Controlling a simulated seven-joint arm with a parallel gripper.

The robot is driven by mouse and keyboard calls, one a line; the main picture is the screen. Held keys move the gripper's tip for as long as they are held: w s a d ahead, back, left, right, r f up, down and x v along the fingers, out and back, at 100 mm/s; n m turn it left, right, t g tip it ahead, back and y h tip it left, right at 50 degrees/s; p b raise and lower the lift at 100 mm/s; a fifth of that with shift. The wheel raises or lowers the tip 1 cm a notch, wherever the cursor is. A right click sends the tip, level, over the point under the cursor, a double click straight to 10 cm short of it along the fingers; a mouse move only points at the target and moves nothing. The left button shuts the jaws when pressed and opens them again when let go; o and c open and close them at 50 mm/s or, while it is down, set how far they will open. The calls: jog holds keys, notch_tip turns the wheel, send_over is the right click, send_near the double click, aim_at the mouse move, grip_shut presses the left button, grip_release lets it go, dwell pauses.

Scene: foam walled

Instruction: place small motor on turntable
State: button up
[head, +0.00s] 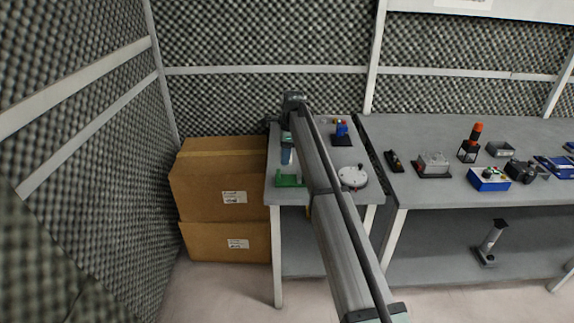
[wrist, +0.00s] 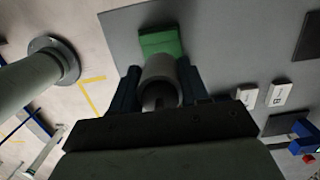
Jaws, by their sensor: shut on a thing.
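My gripper (wrist: 160,88) is shut on a grey cylinder, the small motor (wrist: 160,72), with one dark blue finger on each side of it. In the head view my gripper (head: 287,158) hangs over the left part of the small grey table, just above a green holder (head: 289,181). The motor cannot be made out clearly there. The green holder also shows in the wrist view (wrist: 161,41), right beside the motor; I cannot tell whether they touch. The turntable (head: 353,177), a round white disc, lies at the table's front right, apart from my gripper, with nothing visible on it.
A blue device on a dark base (head: 342,135) stands at the back right of the small table (head: 325,195). Cardboard boxes (head: 215,185) are stacked to its left. A longer bench (head: 450,200) on the right holds several devices. My arm crosses above the small table.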

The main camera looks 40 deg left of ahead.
jog(key=w+d+r, duration=0.2)
jog(key=w, duration=0.1)
jog(key=shift+w+d+r, duration=0.1)
jog(key=shift+d+r, duration=0.05)
jog(key=shift+r, duration=0.25)
jog(key=w+d+m, duration=0.1)
jog(key=w+d, duration=0.4)
jog(key=w+d+m, duration=0.1)
jog(key=w+d, duration=0.3)
jog(key=w, duration=0.1)
jog(key=w+d+r+m, duration=0.1)
jog(key=w+d, duration=0.4)
jog(key=shift+d+r+m+t, duration=0.1)
jog(key=shift+d+m+t, duration=0.2)
jog(key=m, duration=0.5)
send_near(351, 174)
jog(key=shift+s+a+f, duration=0.1)
jog(key=shift+f, duration=1.2)
jog(key=shift+s+a+f, duration=0.1)
jog(key=shift+f, duration=1.25)
jog(key=shift+f, duration=0.1)
jog(key=o, duration=1)
